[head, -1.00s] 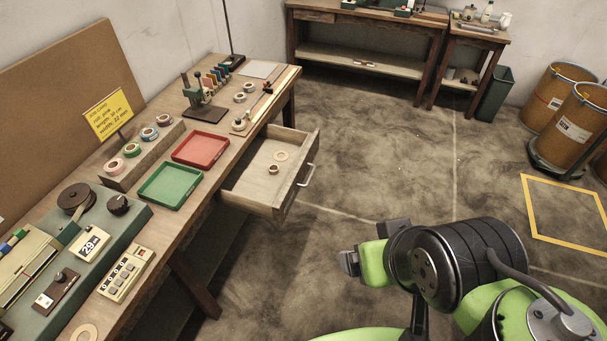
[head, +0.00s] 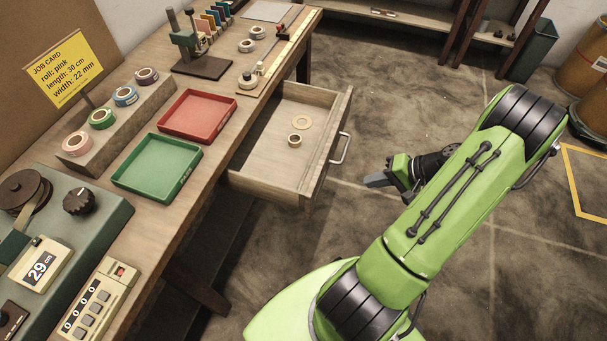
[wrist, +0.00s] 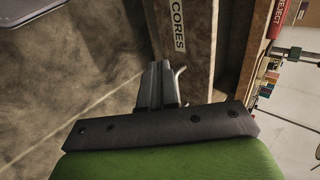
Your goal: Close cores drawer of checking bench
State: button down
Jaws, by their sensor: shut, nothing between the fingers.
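The cores drawer (head: 262,190) is a pale wooden drawer pulled out from the checking bench (head: 214,96). Two ring-shaped cores lie in it. Its metal handle (head: 341,149) is on the right side of the front panel. In the wrist view the drawer front shows a CORES label (wrist: 178,26), with the handle (wrist: 180,74) partly hidden behind the fingers. My gripper (head: 377,181) is to the right of the handle, a short gap away in the head view. In the wrist view my gripper (wrist: 160,84) has its fingers together, pointing toward the drawer front; contact cannot be told.
A red tray (head: 198,116) and a green tray (head: 157,167) lie on the bench above the drawer. Tape rolls stand on a wooden rack (head: 113,125) behind them. The floor (head: 400,95) right of the drawer is clear.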

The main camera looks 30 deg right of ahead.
aim_at(320, 186)
jog(key=b+x, duration=0.1)
jog(key=x, duration=0.3)
jog(key=r+b+x, duration=0.1)
jog(key=x, duration=0.3)
jog(key=w+a+b+x, duration=0.1)
jog(key=x, duration=0.3)
jog(key=shift+a+r+b, duration=0.1)
jog(key=shift+r+b, duration=0.15)
jog(key=shift+b, duration=0.05)
jog(key=shift+w+a+r, duration=0.1)
jog(key=shift+w+a, duration=0.1)
jog(key=shift+w, duration=0.1)
